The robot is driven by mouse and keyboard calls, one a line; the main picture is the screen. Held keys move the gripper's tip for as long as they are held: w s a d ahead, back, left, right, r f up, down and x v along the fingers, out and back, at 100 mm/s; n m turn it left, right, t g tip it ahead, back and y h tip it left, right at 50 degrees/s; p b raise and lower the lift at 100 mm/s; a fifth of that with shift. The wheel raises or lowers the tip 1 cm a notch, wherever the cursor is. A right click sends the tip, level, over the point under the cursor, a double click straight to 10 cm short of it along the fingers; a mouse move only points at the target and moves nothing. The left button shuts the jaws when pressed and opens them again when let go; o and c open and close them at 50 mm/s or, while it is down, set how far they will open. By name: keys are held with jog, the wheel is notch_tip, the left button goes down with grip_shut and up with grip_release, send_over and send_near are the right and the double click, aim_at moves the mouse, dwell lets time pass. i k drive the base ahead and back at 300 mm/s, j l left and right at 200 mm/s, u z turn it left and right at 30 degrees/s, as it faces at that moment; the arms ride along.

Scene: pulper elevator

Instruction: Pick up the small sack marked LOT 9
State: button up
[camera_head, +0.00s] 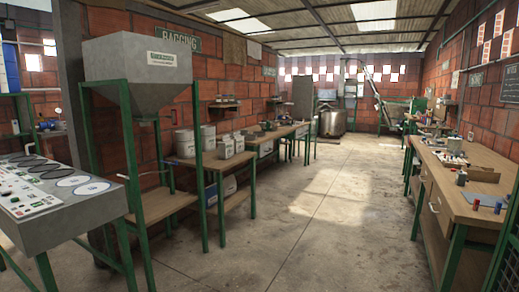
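I cannot make out a sack marked LOT 9 in the head view. Several pale grey containers or bags (225,148) stand on the left-hand wooden bench (228,162). They are too small to read, and I cannot tell whether any is a sack. My gripper and arm are not in view.
A grey hopper (137,75) on a green frame stands at left under a BAGGING sign (180,38). A grey panel table (60,195) is at near left. A cluttered wooden workbench (470,185) lines the right. The concrete aisle (325,200) between is clear.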

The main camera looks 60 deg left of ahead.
aim_at(226, 147)
jog(key=u, duration=2)
